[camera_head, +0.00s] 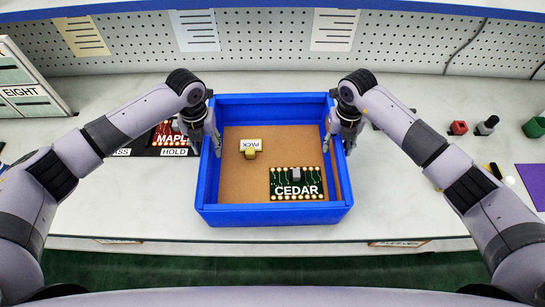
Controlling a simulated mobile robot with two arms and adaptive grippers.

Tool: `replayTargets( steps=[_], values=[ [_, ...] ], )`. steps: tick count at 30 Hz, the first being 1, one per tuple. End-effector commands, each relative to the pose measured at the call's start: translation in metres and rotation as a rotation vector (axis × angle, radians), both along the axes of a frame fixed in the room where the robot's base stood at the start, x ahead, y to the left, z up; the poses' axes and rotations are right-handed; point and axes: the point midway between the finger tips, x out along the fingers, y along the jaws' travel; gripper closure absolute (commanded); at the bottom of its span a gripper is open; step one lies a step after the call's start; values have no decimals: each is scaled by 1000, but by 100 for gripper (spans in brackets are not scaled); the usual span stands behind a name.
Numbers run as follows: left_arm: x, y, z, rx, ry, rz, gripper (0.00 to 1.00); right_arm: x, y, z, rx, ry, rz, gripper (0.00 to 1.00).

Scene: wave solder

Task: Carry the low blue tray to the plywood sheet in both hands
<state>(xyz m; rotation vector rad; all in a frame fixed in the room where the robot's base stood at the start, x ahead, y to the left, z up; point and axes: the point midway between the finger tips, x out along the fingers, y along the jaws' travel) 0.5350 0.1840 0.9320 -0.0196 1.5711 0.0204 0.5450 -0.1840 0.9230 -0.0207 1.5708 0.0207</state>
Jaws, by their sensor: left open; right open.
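The low blue tray (275,216) stands on the white bench in front of me, with a brown floor inside. In it lie a green board marked CEDAR (297,190), at the near right, and a small yellow and white piece marked PACK (250,149). My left gripper (207,148) is open at the tray's left wall, and my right gripper (339,147) is open at its right wall. Each seems to have one finger inside the wall and one outside; I cannot tell whether they touch it. I cannot make out a plywood sheet.
A dark mat marked HOLD (174,152) with a red MAPLE board (172,137) lies left of the tray, partly behind my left arm. Small parts, including a red block (458,128), and a purple sheet (533,183) lie at the right. A perforated panel (270,45) stands behind.

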Motion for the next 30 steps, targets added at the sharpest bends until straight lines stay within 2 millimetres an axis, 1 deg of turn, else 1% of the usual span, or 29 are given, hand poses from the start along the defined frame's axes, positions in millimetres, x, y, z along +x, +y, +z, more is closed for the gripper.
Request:
replayTargets(
  steps=[8,26,30],
  values=[
    [0,0,-1,0,0,0,59,0,0,-1,0,0,0,59],
    [0,0,0,1,-1,0,99,0,0,0,-1,0,-1,99],
    [0,0,0,1,-1,0,100,0,0,0,-1,0,-1,100]
  ],
)
